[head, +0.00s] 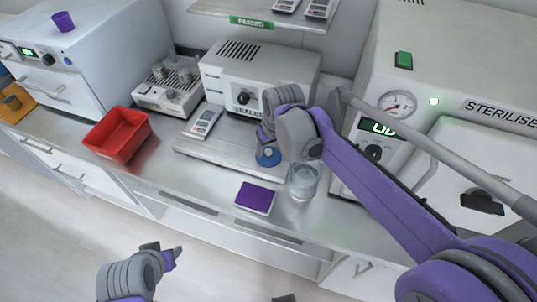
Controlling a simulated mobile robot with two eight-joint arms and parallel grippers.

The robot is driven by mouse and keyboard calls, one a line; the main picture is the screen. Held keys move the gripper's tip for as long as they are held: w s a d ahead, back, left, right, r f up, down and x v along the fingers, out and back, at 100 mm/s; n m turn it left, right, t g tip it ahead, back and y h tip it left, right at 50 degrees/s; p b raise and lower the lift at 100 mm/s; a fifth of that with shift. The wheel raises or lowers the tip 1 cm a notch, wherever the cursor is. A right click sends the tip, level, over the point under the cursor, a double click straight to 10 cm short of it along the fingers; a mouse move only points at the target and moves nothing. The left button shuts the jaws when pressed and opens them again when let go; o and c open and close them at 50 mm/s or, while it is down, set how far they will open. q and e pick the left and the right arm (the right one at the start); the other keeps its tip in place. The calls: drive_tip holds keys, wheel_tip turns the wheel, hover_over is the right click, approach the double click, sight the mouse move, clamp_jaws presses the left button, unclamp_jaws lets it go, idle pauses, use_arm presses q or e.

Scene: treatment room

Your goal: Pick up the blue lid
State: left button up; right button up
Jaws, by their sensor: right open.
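The blue lid (268,157) is on the steel tray at the centre of the head view, in front of the white device. My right gripper (266,142) reaches down just above it, open. The gripper hides part of the lid's far side, and I cannot tell whether the fingers touch it. My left gripper (172,256) is low at the bottom left, in front of the counter and away from the lid. I cannot make out its finger gap.
A glass beaker (304,182) stands close to the right of the lid. A purple box (255,198) lies in front. A red bin (117,135) stands at left and a sterilizer (450,80) at right. The steel tray (215,152) has bare room left of the lid.

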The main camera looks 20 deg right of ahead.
drive_tip(key=shift+w+f, duration=0.15)
drive_tip(key=shift+f, duration=0.4)
clamp_jaws()
drive_tip(key=shift+r, duration=0.15)
